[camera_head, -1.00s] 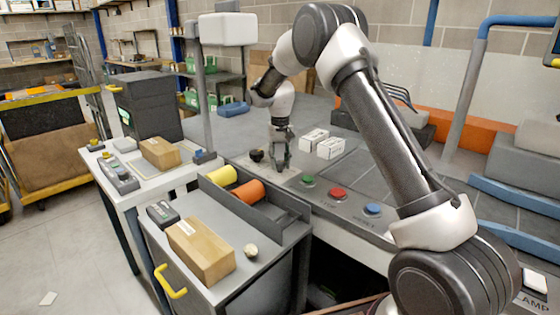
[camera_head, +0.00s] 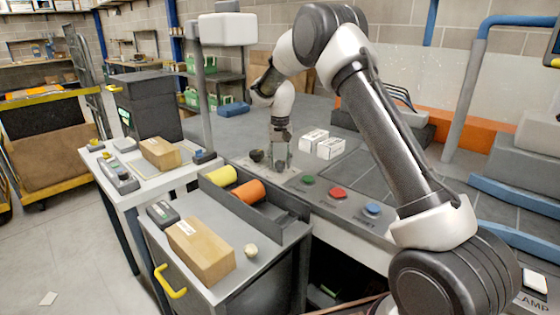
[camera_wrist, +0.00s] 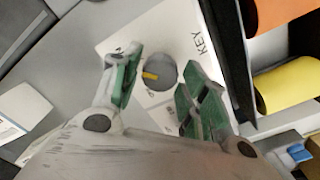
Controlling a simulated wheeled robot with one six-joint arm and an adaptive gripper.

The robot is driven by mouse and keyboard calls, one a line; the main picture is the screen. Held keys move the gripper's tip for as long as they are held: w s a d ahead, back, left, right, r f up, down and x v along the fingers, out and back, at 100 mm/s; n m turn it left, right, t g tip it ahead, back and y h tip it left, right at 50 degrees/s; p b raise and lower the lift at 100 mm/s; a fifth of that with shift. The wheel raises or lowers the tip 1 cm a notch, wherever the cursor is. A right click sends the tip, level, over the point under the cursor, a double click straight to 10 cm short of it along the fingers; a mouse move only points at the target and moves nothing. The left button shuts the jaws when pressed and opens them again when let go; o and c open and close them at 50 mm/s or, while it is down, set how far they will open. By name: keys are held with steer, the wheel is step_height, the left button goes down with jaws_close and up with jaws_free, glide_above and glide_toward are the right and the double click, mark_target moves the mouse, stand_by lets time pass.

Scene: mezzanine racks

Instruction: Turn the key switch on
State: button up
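The key switch (camera_wrist: 161,76) is a round grey knob with a yellow mark, on a pale plate (camera_wrist: 135,35) lettered KEY, in the wrist view. My gripper (camera_wrist: 163,62) is open, its green-padded fingers apart on either side of the knob in that view. I cannot tell whether they touch it. In the head view my gripper (camera_head: 280,165) points down low over the pale plate (camera_head: 263,172). A small dark round thing (camera_head: 257,156) shows just left of it; I cannot tell whether it is the same knob.
Green (camera_head: 307,180), red (camera_head: 338,193) and blue (camera_head: 372,209) buttons line the counter to the right. Two white boxes (camera_head: 330,148) stand behind them. A grey bin with a yellow roll (camera_head: 222,176) and an orange roll (camera_head: 249,190) is close at the front left.

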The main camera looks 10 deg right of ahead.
mark_target(280, 162)
steer(key=shift+o, duration=0.3)
step_height(280, 162, up, 8)
steer(key=shift+f, duration=0.25)
stand_by(0.3)
